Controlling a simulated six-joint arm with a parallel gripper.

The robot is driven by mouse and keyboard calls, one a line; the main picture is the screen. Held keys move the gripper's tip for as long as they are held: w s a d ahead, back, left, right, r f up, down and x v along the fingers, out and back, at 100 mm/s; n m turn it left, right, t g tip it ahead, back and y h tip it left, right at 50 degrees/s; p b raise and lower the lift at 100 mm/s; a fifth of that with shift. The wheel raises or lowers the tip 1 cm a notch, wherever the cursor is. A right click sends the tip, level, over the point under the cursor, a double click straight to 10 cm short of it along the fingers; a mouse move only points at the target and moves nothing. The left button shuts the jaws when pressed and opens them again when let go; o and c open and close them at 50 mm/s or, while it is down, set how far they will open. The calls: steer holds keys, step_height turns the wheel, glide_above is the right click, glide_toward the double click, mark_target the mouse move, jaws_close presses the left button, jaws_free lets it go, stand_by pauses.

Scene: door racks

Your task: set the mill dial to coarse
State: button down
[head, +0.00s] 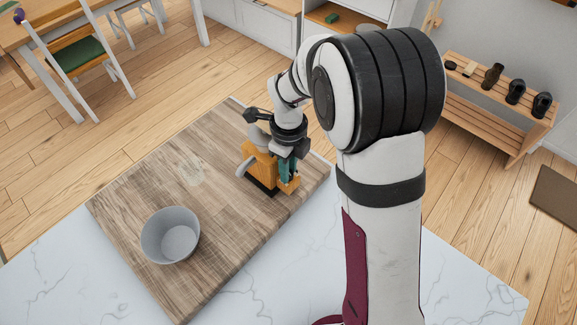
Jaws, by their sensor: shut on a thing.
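The mill (261,168) is an orange and grey appliance standing upright near the far right edge of a wooden board. It has a rounded grey top and a pale grey lever or handle on its left side. My gripper (287,168) reaches down from above at the mill's right side and is shut on part of it. The fingertips and the gripped part are too small and covered to make out. The dial, its marks and its setting cannot be read from here.
The wooden board (150,225) lies on a white marble counter (460,285). A grey empty bowl (171,236) stands on its near left part. A shoe rack (495,105), a green-seated chair (80,55) and a table are in the room beyond.

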steer(key=shift+n, duration=1.2)
steer(key=c, duration=1)
jaws_free()
steer(key=shift+o, duration=0.2)
